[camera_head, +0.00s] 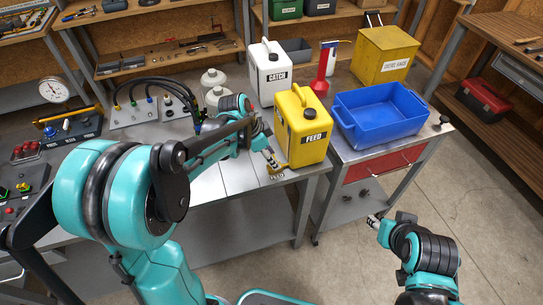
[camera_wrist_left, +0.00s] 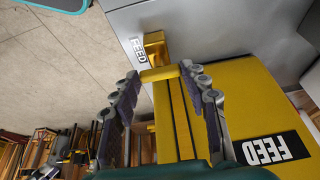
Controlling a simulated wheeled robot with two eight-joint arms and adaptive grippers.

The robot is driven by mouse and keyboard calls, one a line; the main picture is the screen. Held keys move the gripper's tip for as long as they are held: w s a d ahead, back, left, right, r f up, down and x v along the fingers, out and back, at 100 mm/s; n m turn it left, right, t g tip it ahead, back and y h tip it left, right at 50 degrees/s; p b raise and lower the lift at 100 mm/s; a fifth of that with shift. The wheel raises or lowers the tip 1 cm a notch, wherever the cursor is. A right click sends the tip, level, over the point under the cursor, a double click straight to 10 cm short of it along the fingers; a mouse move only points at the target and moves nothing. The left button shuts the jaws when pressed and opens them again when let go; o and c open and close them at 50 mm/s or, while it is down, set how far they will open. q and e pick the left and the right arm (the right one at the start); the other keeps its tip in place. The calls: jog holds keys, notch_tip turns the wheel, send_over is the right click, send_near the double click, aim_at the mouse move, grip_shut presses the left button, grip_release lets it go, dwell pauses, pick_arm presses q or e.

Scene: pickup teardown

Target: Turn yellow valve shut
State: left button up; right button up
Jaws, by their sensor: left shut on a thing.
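The yellow valve (camera_wrist_left: 154,44) sits at the edge of the grey bench beside a FEED label (camera_wrist_left: 138,50). In the head view, the valve (camera_head: 276,169) is partly hidden by my left gripper (camera_head: 270,155), just left of the yellow FEED can (camera_head: 303,129). In the left wrist view, my left gripper (camera_wrist_left: 160,76) has its fingertips on either side of the valve's short yellow handle (camera_wrist_left: 159,73) and is shut on it. The yellow can (camera_wrist_left: 255,105) fills the right of that view. My right gripper (camera_head: 373,221) is low at the right, over the floor, away from the valve; its finger opening is unclear.
A white CATCH can (camera_head: 270,75) stands behind the yellow can. A blue tray (camera_head: 380,118) is to its right, with a yellow box (camera_head: 384,54) behind. Black hoses run from a fitting plate (camera_head: 135,112) at the left. Floor is open at the lower right.

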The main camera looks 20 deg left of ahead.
pick_arm(q)
jog(key=o, duration=1.2)
jog(key=shift+c, duration=0.2)
jog(key=v, duration=1.2)
jog(key=s+f+n+t+y, duration=0.1)
jog(key=s+f+n+t, duration=0.1)
jog(key=s+n, duration=0.3)
jog(key=s+d+f+n+t+y, duration=0.1)
jog(key=s+f+n+t+y, duration=0.1)
jog(key=s+n, duration=0.4)
jog(key=s+f, duration=0.1)
jog(key=s, duration=0.3)
jog(key=shift+d+t+y, duration=0.2)
jog(key=shift+t+y, duration=0.1)
jog(key=shift+t, duration=0.1)
